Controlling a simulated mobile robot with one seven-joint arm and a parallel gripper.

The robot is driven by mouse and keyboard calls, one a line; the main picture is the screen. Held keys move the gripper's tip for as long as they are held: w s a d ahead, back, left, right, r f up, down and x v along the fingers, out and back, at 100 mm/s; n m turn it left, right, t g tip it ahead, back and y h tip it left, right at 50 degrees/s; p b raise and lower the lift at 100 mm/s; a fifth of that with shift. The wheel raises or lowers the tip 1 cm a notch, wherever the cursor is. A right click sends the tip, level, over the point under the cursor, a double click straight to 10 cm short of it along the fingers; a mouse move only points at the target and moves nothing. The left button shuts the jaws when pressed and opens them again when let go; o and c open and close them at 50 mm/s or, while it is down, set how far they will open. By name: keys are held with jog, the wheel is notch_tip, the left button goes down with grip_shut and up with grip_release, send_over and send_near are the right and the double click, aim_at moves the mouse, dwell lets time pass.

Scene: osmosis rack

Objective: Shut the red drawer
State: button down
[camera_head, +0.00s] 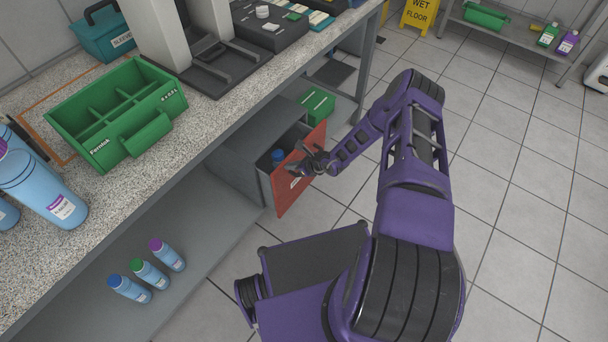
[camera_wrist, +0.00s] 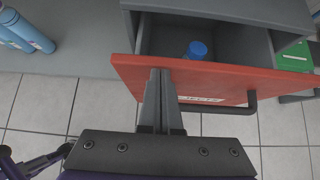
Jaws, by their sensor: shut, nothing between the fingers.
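The red drawer (camera_head: 301,176) stands partly open in a grey cabinet (camera_head: 240,165) under the counter. Its red front also shows in the wrist view (camera_wrist: 225,79), with a dark handle (camera_wrist: 242,105) and a white label. A blue-capped bottle (camera_wrist: 196,50) is inside the drawer. My gripper (camera_head: 318,163) is at the outer side of the drawer front. In the wrist view, my gripper (camera_wrist: 161,72) has its fingers together with nothing between them, the tips overlapping the red front left of the handle. I cannot tell whether they touch it.
A green box (camera_head: 317,104) sits beside the cabinet on the lower shelf. A green caddy (camera_head: 115,110) is on the speckled counter. The tiled floor on the right is clear.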

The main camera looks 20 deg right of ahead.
jog(key=w+a+b, duration=0.3)
jog(key=w+a, duration=0.2)
jog(key=w, duration=0.1)
jog(key=shift+w, duration=0.25)
